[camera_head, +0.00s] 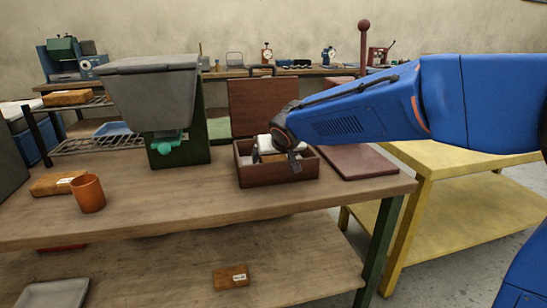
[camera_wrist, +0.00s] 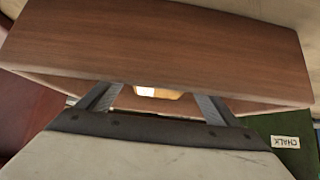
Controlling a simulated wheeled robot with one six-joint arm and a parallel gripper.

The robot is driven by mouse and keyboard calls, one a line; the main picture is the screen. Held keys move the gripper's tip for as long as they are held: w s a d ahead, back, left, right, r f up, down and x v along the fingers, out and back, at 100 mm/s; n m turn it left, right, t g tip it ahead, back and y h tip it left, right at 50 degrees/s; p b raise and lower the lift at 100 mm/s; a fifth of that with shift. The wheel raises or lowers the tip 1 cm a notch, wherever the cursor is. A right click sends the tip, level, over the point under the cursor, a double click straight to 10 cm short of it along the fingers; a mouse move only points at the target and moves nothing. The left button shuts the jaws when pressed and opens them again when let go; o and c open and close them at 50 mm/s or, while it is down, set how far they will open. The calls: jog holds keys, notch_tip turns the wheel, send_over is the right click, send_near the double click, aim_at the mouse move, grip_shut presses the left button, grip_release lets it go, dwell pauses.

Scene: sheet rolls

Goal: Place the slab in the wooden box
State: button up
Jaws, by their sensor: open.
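The wooden box (camera_head: 262,176) is dark reddish brown and stands on the workbench with its lid (camera_head: 258,105) raised at the back. My gripper (camera_head: 286,160) is low at the box opening. In the wrist view my gripper (camera_wrist: 158,104) has its fingers spread apart. A small tan piece with a bright white patch (camera_wrist: 158,93) shows between them, partly hidden by a brown wooden panel (camera_wrist: 150,45); it may be the slab. I see no finger touching it. Brown label-bearing blocks lie on the bench (camera_head: 56,184), lower shelf (camera_head: 231,277) and wire rack (camera_head: 68,97).
A grey-hopper machine (camera_head: 155,95) stands left of the box. An orange cup (camera_head: 88,194) is near the bench's left front. A dark red board (camera_head: 352,161) lies right of the box. A yellow table (camera_head: 450,165) stands at right.

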jog(key=shift+r, duration=0.15)
jog(key=v, duration=1.2)
jog(key=s+d+f+m+g+h, duration=0.1)
jog(key=s+d+f, duration=0.2)
jog(key=s+d, duration=0.6)
jog(key=s+d+f+m+g+h, duration=0.1)
jog(key=s+d+f, duration=0.3)
jog(key=d, duration=0.9)
jog(key=s+d+f+g, duration=0.1)
jog(key=s+d+f, duration=0.3)
jog(key=s, duration=0.5)
jog(key=s+d+f+m+g, duration=0.1)
jog(key=s+d+f, duration=0.3)
jog(key=s, duration=0.5)
notch_tip(320, 180, down, 2)
jog(key=shift+s+h, duration=0.2)
jog(key=shift+h, duration=0.1)
